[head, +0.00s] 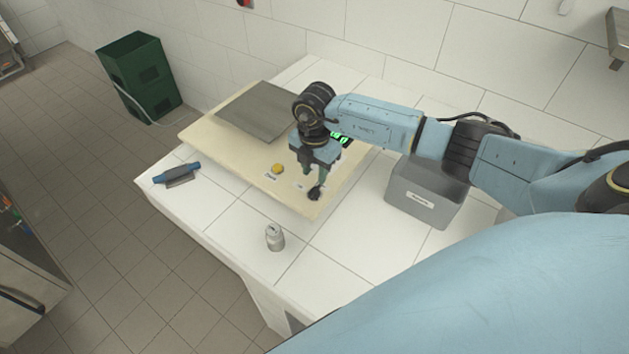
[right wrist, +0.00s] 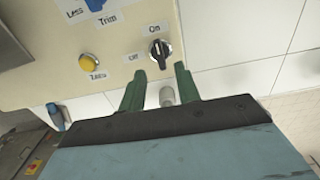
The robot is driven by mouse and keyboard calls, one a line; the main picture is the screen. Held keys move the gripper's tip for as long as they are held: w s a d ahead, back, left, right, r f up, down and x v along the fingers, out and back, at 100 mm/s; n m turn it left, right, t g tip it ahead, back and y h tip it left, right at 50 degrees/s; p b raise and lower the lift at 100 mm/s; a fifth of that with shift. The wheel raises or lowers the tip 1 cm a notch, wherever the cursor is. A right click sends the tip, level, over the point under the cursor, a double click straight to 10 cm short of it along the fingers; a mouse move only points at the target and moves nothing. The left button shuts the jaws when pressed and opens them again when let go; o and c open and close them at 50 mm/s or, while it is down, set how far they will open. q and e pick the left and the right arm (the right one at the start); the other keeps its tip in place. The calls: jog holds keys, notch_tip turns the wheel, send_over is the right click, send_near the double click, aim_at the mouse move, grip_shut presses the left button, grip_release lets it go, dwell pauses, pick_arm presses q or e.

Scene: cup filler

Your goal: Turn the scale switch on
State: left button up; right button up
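The scale is a cream box (head: 225,140) with a grey metal plate (head: 240,112) on top and a partly hidden green display (head: 341,137). Its switch is a black knob (head: 315,193), seen clearly in the right wrist view (right wrist: 160,50) between the "Off" and "On" labels. I cannot tell surely which label its pointer faces. My right gripper (head: 314,182) points down over the scale's front right part, close to the knob. In the right wrist view its green fingers (right wrist: 159,76) are apart with nothing held, and the knob lies just beyond their tips. My left gripper is not in view.
A yellow button (head: 277,168) sits left of the knob. A grey metal can (head: 275,237) stands on the white tiled counter in front. A blue-handled tool (head: 177,174) lies at the left. A grey labelled bin (head: 428,192) stands to the right, under my right arm.

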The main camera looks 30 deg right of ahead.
aim_at(315, 188)
notch_tip(315, 188, up, 8)
jog(key=shift+b, duration=0.4)
jog(key=shift+f, duration=0.1)
